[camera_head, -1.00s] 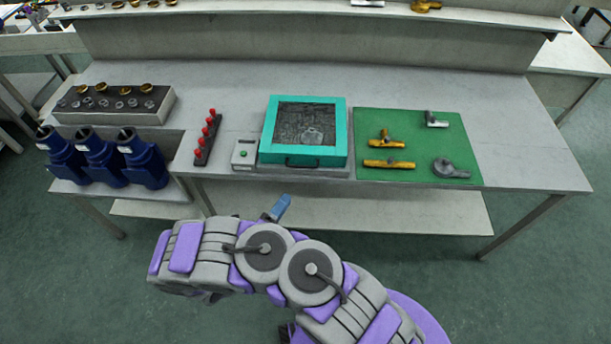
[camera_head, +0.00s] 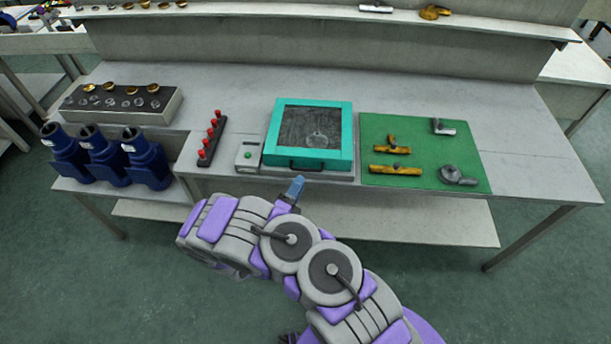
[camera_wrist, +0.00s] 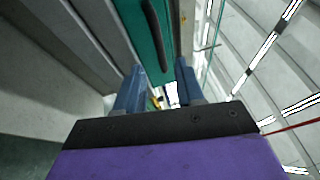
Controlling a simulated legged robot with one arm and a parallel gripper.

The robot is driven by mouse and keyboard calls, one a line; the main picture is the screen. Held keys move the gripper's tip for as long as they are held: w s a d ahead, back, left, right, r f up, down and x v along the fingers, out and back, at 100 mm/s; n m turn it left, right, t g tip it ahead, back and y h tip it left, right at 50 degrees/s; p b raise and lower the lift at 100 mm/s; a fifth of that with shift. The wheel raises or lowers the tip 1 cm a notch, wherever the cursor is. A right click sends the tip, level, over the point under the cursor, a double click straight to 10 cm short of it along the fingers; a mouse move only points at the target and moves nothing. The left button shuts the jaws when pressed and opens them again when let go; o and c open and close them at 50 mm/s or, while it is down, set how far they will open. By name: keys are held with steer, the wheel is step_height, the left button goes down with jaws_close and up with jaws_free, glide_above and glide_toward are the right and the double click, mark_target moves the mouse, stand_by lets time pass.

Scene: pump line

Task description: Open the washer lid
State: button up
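The washer (camera_head: 308,177) is a low box on the bench with a teal-framed lid (camera_head: 347,135) that has a dark see-through window. The lid is down. A black handle (camera_head: 306,165) sits on the lid's front edge; it also shows in the wrist view (camera_wrist: 156,32) just beyond the fingers. A round part shows faintly through the window. My gripper (camera_head: 296,187) is in front of the washer, below the handle and apart from it. In the wrist view its two blue fingers (camera_wrist: 158,88) are spread with nothing held between them.
A small control box with a green button (camera_head: 248,155) stands left of the washer, beside a rack of red pegs (camera_head: 212,138). A green mat (camera_head: 425,158) with brass and grey parts lies to the right. Blue pump housings (camera_head: 105,160) stand at the left.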

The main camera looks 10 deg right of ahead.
steer(key=shift+b+x, duration=0.5)
steer(key=shift+x, duration=2.15)
steer(key=shift+c, duration=0.3)
jaws_close()
